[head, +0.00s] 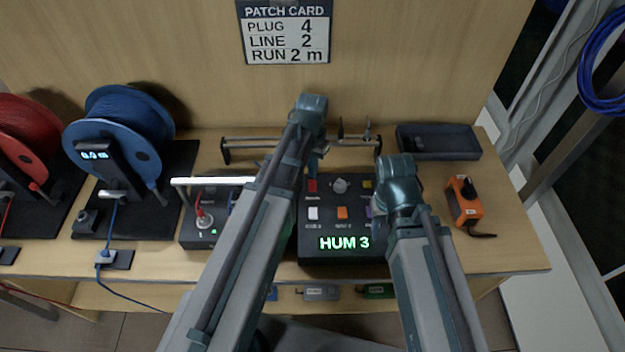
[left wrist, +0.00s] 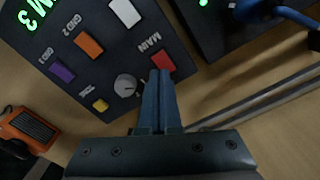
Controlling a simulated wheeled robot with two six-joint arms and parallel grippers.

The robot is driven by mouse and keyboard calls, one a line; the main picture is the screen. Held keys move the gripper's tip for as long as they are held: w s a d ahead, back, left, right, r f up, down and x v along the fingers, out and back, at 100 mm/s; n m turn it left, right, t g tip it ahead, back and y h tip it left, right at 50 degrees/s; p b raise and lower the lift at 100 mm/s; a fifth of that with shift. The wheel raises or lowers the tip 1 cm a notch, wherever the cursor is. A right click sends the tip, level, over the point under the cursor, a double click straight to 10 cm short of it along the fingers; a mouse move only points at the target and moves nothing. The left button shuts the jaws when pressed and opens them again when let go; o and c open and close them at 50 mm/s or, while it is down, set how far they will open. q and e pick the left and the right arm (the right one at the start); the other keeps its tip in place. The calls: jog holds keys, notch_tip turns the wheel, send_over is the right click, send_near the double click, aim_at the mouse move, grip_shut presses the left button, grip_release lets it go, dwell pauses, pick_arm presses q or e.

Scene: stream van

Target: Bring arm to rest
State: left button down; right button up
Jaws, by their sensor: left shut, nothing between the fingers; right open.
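My left arm reaches up the middle of the head view, and its gripper (head: 318,153) hangs over the back edge of the dark button panel (head: 325,252). In the left wrist view the two blue fingers (left wrist: 161,80) are pressed together and empty. Their tips appear beside the red button (left wrist: 162,60) and near the grey knob (left wrist: 126,87); whether they touch is unclear. My right arm comes up at the right, and its gripper (head: 378,205) is over the panel's right side, its fingers mostly hidden by the wrist. The panel display reads HUM 3.
A small box with a red-capped plug (head: 204,220) stands left of the panel. Blue (head: 118,120) and red (head: 20,135) cable reels are further left. A low rack (head: 245,143) and a dark tray (head: 437,142) lie behind. An orange device (head: 464,205) sits at right.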

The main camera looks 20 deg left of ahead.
pick_arm(q)
jog(key=shift+r, duration=0.55)
jog(key=s+d+m+y, duration=0.1)
jog(key=s+d, duration=0.9)
jog(key=s, duration=0.4)
jog(key=shift+s+d, duration=0.2)
jog(key=shift+d, duration=0.05)
